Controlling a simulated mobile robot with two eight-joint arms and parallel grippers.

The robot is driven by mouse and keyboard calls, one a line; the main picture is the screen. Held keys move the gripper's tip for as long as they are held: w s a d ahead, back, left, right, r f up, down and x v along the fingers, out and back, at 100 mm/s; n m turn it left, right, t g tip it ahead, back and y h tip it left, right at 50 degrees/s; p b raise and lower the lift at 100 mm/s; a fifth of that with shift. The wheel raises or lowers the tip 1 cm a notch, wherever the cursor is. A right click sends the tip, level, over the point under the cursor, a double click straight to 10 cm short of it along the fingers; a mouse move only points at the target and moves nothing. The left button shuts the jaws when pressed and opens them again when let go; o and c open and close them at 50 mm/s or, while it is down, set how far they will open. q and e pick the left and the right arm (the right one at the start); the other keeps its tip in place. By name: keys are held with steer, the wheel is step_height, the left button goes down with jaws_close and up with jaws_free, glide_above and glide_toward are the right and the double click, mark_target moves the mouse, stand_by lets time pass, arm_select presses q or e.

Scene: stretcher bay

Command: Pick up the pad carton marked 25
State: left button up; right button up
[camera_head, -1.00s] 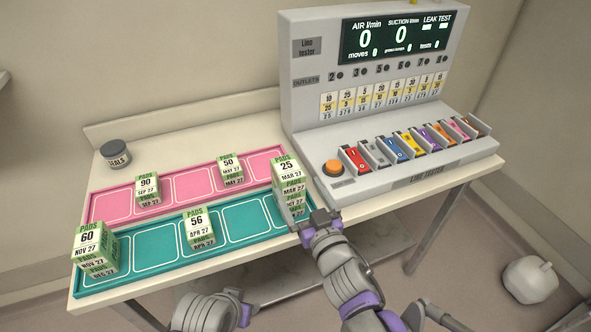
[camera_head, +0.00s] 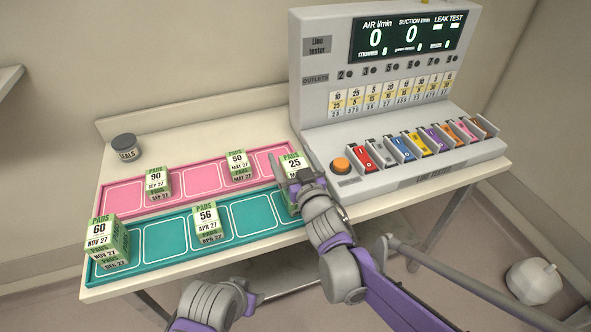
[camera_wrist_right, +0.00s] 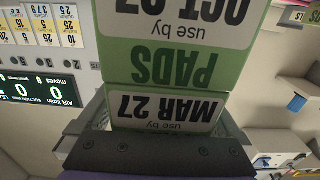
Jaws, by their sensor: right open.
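The pad carton marked 25 (camera_head: 294,165) is white and green and tops a stack at the right end of the teal tray (camera_head: 165,250). In the right wrist view its "MAR 27" face (camera_wrist_right: 165,108) shows upside down, with the "OCT 27" carton (camera_wrist_right: 185,50) under it. My right gripper (camera_head: 298,181) is open at the carton's near side and hides its lower part in the head view. In the right wrist view the carton stands between the fingers; I cannot tell whether they touch it. My left gripper is not seen; only part of that arm shows.
Cartons marked 60 (camera_head: 106,238) and 56 (camera_head: 207,221) stand on the teal tray, 90 (camera_head: 157,183) and 50 (camera_head: 238,165) on the pink tray (camera_head: 124,194). The line tester (camera_head: 345,110) rises close to the right. A seals jar (camera_head: 125,147) stands back left.

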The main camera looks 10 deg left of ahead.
steer(key=c, duration=1.5)
